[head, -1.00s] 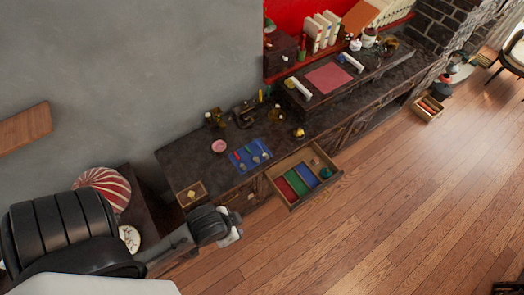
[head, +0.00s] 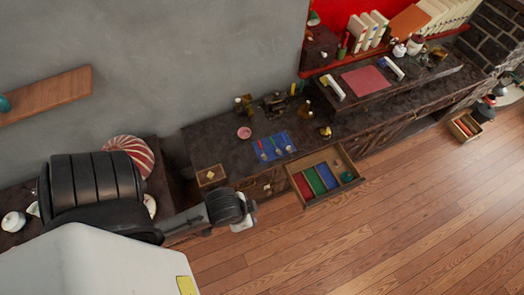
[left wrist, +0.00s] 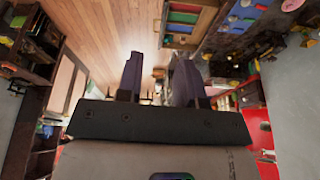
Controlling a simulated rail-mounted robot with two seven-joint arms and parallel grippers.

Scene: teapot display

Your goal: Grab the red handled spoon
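A blue mat (head: 258,160) lies on the dark counter, left of centre in the head view, with a few small spoons on it. The red handled spoon (head: 262,147) appears to be the leftmost one; it is very small here. My left gripper (head: 245,219) hangs in front of the counter's edge, below and left of the mat, apart from the spoons. In the left wrist view my left gripper (left wrist: 158,75) has its two fingers apart with nothing between them. Part of the blue mat (left wrist: 240,20) shows at that view's upper right. My right gripper is out of view.
An open drawer (head: 343,155) with red, green and blue sections juts out right of my left gripper. A small tray (head: 211,178) and a pink dish (head: 244,132) sit on the counter. Ornaments stand behind the mat. The wooden floor (head: 400,220) in front is clear.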

